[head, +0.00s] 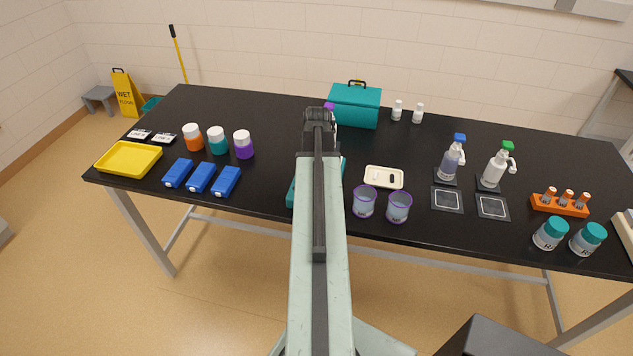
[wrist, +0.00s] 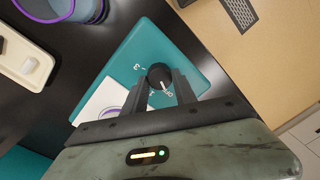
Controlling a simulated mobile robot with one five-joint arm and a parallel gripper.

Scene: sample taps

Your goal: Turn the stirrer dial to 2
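The teal stirrer (wrist: 190,50) lies on the black table, with a white plate (wrist: 98,102) and purple ring on top. Its small black dial (wrist: 160,76) has a white pointer line on its lower right side. Small white marks surround the dial; one on its left looks like a 3, and the others are partly hidden. My gripper (wrist: 162,80) is over the dial with its fingers apart, one on each side. I cannot tell whether they touch it. In the head view my arm covers most of the stirrer (head: 297,193).
A cream tray (head: 384,177) and two purple-rimmed cups (head: 364,202) (head: 398,207) stand right of the stirrer. Blue boxes (head: 201,177) lie left. A teal case (head: 355,106) is behind. The table's front edge is close to the stirrer.

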